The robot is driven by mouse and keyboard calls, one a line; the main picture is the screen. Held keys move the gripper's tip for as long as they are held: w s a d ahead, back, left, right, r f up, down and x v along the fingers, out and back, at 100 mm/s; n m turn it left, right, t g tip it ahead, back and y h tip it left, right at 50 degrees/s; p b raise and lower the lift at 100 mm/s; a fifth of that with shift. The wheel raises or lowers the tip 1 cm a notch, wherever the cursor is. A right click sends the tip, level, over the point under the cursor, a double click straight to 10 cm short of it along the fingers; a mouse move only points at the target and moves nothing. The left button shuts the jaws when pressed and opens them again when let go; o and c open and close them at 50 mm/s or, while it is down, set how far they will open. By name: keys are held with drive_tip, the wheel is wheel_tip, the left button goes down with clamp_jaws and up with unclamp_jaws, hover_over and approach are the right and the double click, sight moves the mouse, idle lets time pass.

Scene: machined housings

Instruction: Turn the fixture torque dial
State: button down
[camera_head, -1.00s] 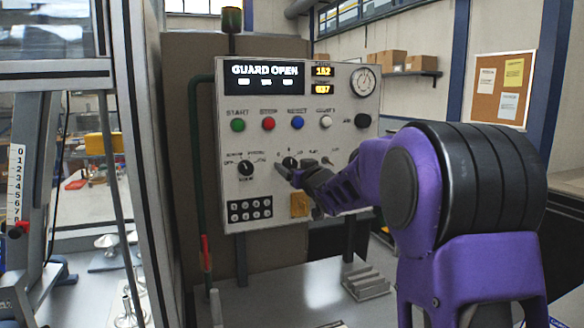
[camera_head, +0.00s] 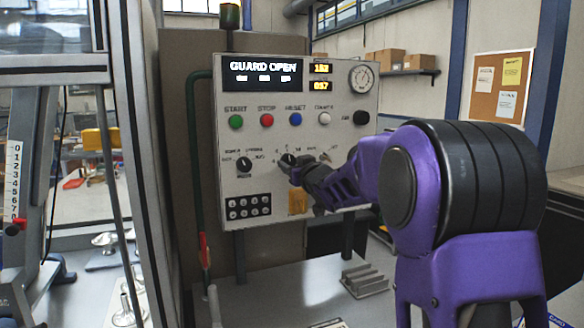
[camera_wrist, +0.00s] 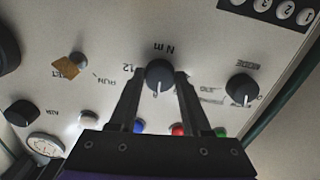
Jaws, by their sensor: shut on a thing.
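The torque dial (camera_head: 288,158) is a round black knob in the middle of the lower row on the grey control panel (camera_head: 228,190). In the wrist view the dial (camera_wrist: 160,74) sits under the label "N m", and its pale pointer line points to the bottom of the picture. My gripper (camera_head: 290,167) reaches the panel from the right. In the wrist view my gripper (camera_wrist: 159,78) has one finger on each side of the dial and is shut on it. The fingers partly hide the dial in the head view.
A mode knob (camera_wrist: 241,88) stands beside the dial, with a small switch (camera_wrist: 77,64) on the other side. Coloured buttons (camera_head: 267,120) sit above in a row. The screen (camera_head: 263,73) reads "GUARD OPEN". A stepped metal block (camera_head: 364,280) lies on the bench below.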

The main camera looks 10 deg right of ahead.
drive_tip(key=n+b, duration=0.2)
drive_tip(key=n, duration=0.1)
drive_tip(key=shift+f+n+b, duration=0.1)
drive_tip(key=shift+n+b, duration=0.25)
drive_tip(key=shift+n, duration=0.05)
drive_tip(key=shift+n+b, duration=1)
drive_tip(key=shift+n, duration=1)
drive_tip(key=shift+r, duration=0.2)
drive_tip(key=shift+c, duration=1.8)
unclamp_jaws()
drive_tip(key=shift+f, duration=0.1)
